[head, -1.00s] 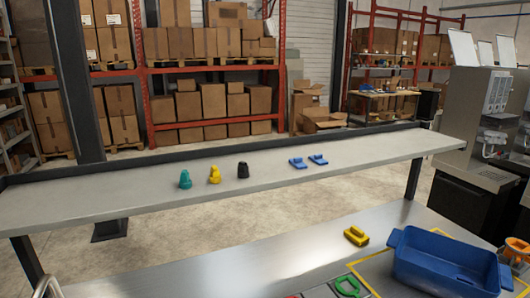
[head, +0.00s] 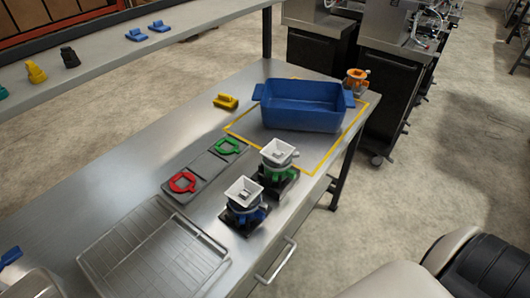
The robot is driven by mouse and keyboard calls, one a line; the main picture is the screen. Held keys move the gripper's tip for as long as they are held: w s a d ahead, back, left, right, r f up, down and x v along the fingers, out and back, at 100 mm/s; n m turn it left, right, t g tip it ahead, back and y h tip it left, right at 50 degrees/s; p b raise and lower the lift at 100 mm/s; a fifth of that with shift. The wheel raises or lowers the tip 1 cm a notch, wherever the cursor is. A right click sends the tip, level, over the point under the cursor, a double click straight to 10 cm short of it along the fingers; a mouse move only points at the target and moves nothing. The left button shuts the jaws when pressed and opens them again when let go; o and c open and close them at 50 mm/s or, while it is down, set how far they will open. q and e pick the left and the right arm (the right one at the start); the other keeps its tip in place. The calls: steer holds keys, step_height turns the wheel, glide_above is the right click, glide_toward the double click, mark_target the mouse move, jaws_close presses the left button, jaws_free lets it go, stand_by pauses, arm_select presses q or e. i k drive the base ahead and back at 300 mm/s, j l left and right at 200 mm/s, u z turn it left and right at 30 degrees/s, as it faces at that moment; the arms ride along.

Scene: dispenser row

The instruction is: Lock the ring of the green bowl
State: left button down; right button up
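A dispenser with a white square hopper and a green lower body (head: 279,174) stands upright on a dark base near the front edge of the steel table. This green part appears to be the green bowl. A flat green ring with a tab (head: 227,146) lies apart from it, on a grey plate behind and to the left. A red ring (head: 182,182) lies on the same row of plates. A second dispenser with a blue lower body (head: 245,215) stands just in front and to the left. Whether either dispenser carries a ring is too small to tell.
A blue tray (head: 303,121) stands inside a yellow outline, with an orange-bodied dispenser (head: 355,82) behind its right end. A yellow block (head: 226,101) lies left of the tray. A wire rack (head: 150,255) covers the front left. The table's left middle is clear.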

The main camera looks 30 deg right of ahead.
mark_target(295, 155)
steer(key=k+l, duration=0.1)
steer(key=l, duration=0.35)
steer(key=l+u, duration=0.1)
steer(key=l, duration=0.4)
steer(key=k+l, duration=0.15)
steer(key=l, duration=0.3)
steer(key=k+l+u, duration=0.1)
steer(key=l, duration=0.35)
steer(key=k+l, duration=0.1)
steer(key=l, duration=0.35)
